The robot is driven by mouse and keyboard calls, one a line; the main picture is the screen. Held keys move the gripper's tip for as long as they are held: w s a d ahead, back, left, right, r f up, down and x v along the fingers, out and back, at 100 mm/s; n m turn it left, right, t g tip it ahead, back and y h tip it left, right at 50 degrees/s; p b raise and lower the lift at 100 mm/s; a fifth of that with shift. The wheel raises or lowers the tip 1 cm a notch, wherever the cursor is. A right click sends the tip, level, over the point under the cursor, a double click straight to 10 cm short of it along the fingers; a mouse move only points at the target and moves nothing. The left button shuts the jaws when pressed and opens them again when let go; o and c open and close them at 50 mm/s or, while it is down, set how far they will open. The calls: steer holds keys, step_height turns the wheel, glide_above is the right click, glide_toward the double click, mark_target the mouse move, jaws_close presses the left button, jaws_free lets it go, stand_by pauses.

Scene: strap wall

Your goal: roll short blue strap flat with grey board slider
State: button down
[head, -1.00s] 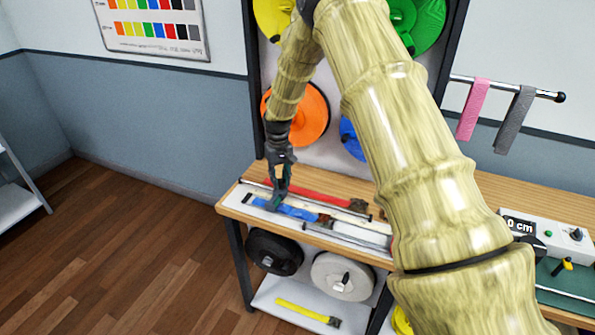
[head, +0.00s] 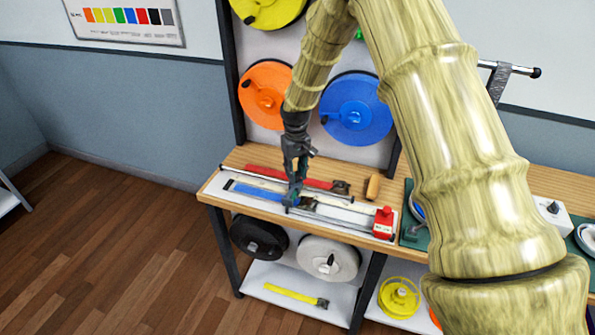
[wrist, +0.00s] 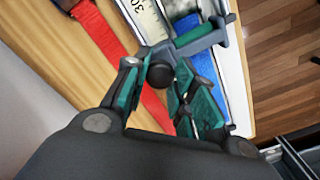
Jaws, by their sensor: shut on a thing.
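The short blue strap (head: 255,192) lies along the white measuring board (head: 222,196), stretching left from my gripper (head: 292,201). A dark buckle-like piece (head: 307,203) sits just right of the gripper. In the wrist view the strap (wrist: 205,75) runs beside the board's ruler strip (wrist: 150,22), partly hidden by my fingers. My gripper (wrist: 160,84) is shut on the grey board slider, whose dark round knob (wrist: 160,74) shows between the fingertips. The slider's contact with the strap is hidden.
A red strap (head: 270,175) with a dark buckle lies behind the board. A red block (head: 383,222) stands at the board's right end, and a tan block (head: 373,186) lies behind it. Strap reels hang on the wall behind. The table's front edge is close to the board.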

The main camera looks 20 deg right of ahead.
steer(key=c, duration=1.1)
jaws_free()
steer(key=shift+r, duration=0.1)
steer(key=shift+c, duration=0.2)
step_height(320, 180, up, 12)
